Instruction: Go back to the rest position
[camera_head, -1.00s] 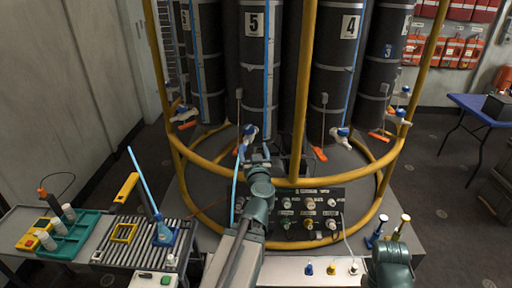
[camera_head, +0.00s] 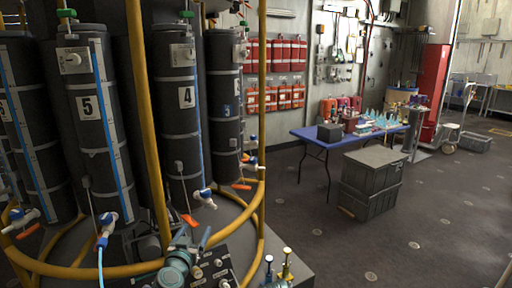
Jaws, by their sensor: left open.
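My left gripper (camera_head: 191,238) shows at the bottom of the head view, in front of the rosette's yellow rail (camera_head: 128,268). It is open, and I see nothing between its fingers. Its teal wrist (camera_head: 174,268) is cut by the lower edge of the picture. My right gripper is out of view. The black cylinders, numbered 5 (camera_head: 95,130) and 4 (camera_head: 185,130) among them, stand behind the gripper.
A black panel with knobs (camera_head: 212,270) lies right beside the gripper. Blue-handled valves (camera_head: 107,220) sit at the cylinders' feet. A blue table (camera_head: 312,134) and grey crates (camera_head: 372,180) stand to the right. The floor at right is open.

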